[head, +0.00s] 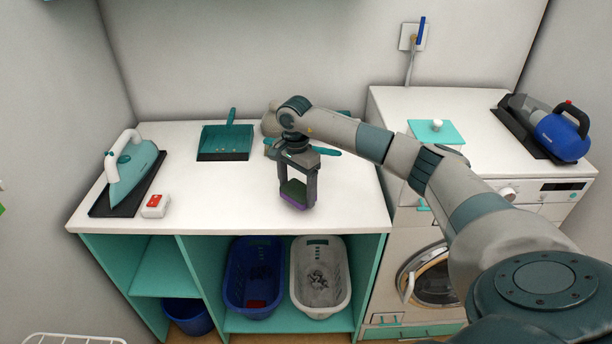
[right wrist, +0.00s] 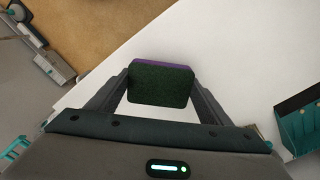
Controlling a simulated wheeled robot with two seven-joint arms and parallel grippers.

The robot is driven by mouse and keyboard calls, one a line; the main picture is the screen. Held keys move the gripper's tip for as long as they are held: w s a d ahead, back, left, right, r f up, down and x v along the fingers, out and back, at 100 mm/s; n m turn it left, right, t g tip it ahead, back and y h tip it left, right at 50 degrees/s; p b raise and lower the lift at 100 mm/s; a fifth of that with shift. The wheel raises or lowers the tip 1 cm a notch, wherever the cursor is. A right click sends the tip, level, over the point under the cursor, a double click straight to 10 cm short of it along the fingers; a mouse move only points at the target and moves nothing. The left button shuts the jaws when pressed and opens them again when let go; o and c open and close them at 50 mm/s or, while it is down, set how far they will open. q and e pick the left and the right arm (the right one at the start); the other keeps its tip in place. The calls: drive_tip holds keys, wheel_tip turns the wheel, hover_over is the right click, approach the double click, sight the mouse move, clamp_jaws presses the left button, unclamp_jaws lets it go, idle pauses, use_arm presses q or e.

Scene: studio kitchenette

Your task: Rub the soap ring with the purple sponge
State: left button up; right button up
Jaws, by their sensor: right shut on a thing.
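My right gripper (head: 298,197) is over the white worktop (head: 224,200), pointing down. It is shut on the purple sponge (head: 296,205), which has a dark green top layer and a purple lower layer. In the right wrist view the sponge (right wrist: 160,84) sits between the two fingers, green side toward the camera, with a purple edge at the far side. The sponge is near the worktop's front part; I cannot tell whether it touches the surface. No soap ring shows; it may be hidden under the sponge or arm. My left gripper is not in view.
An iron (head: 130,170) on a dark stand and a small red-and-white box (head: 155,206) are at the left. A teal dustpan (head: 226,140) lies at the back. A washing machine (head: 430,273) stands at the right. The worktop's middle left is clear.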

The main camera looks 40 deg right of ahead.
wheel_tip(320, 180, up, 3)
drive_tip(key=shift+s+f+p, duration=0.1)
drive_tip(key=shift+p, duration=0.35)
drive_tip(key=shift+r+p, duration=0.3)
drive_tip(key=shift+r, duration=0.5)
